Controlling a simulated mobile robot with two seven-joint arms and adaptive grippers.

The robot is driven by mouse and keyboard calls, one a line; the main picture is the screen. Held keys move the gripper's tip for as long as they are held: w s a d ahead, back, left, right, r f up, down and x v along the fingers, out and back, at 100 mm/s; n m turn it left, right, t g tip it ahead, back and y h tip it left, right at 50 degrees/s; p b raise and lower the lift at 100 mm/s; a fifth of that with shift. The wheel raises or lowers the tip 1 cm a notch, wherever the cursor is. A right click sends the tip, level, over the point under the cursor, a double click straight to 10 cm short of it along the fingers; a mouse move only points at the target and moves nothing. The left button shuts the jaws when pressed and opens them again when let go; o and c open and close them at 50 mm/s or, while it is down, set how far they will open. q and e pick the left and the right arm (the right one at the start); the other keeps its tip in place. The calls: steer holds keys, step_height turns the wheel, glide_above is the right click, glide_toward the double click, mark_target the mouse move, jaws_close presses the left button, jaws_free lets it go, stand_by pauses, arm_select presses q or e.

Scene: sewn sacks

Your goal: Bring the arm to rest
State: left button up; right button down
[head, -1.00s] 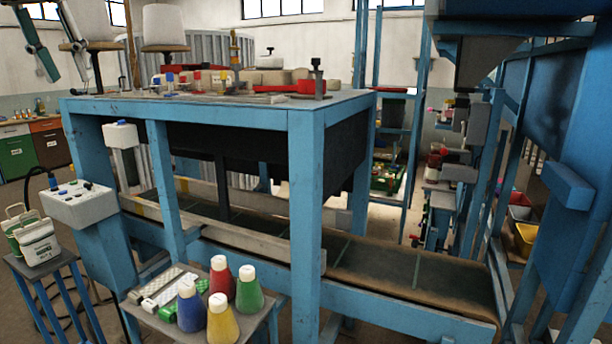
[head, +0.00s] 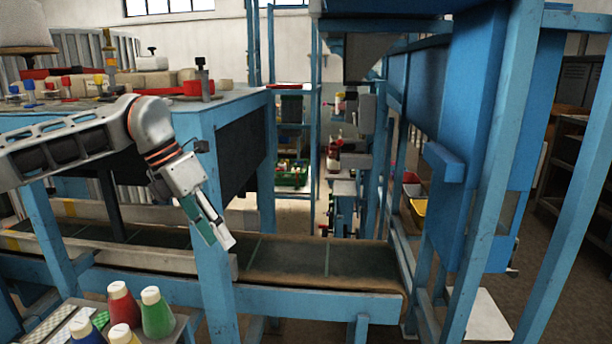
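My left arm comes in from the left in the head view, in front of the blue work table. My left gripper (head: 222,236) points down and to the right, in front of the table's blue corner leg and over the conveyor belt (head: 345,262) as seen here. Its fingers appear close together, but the small side-on view does not show whether they are open or shut. I see nothing held in it. My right gripper is not in view.
Red (head: 122,303) and green (head: 156,312) thread cones stand with others on a small tray at the lower left. The blue table (head: 215,112) carries several tools. A tall blue machine frame (head: 480,140) stands at the right.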

arm_select(q)
steer(key=s+d+f+n+h, duration=0.3)
steer(key=s+d+h, duration=0.15)
steer(key=d, duration=0.45)
steer(key=s+d+f+n+h, duration=0.25)
steer(key=d+h, duration=0.35)
steer(key=d, duration=0.3)
steer(key=s+d+f+n+h, duration=0.25)
steer(key=s+d+h, duration=0.2)
steer(key=d, duration=0.55)
steer(key=w+a+f+n+t+y, duration=0.2)
steer(key=a+f+n+t+y, duration=0.2)
steer(key=a+f+n+t, duration=0.55)
steer(key=w+a+f+n+t+y, duration=0.1)
steer(key=a+f+n+t+y, duration=0.6)
steer(key=n, duration=0.5)
steer(key=s+a+f+n+g+y, duration=0.2)
steer(key=s+a+f+n, duration=0.1)
steer(key=s+f, duration=0.3)
steer(key=s+a+f+n+g+y, duration=0.2)
steer(key=s+a+f, duration=0.4)
steer(key=f, duration=0.4)
steer(key=s+a+f+n+g+y, duration=0.2)
steer(key=s+a+f+n, duration=0.2)
steer(key=s+f, duration=0.2)
step_height(320, 180, down, 2)
steer(key=shift+s+a+f, duration=0.1)
steer(key=shift+s+a, duration=0.05)
steer(key=shift+a, duration=0.2)
steer(key=shift+g, duration=0.25)
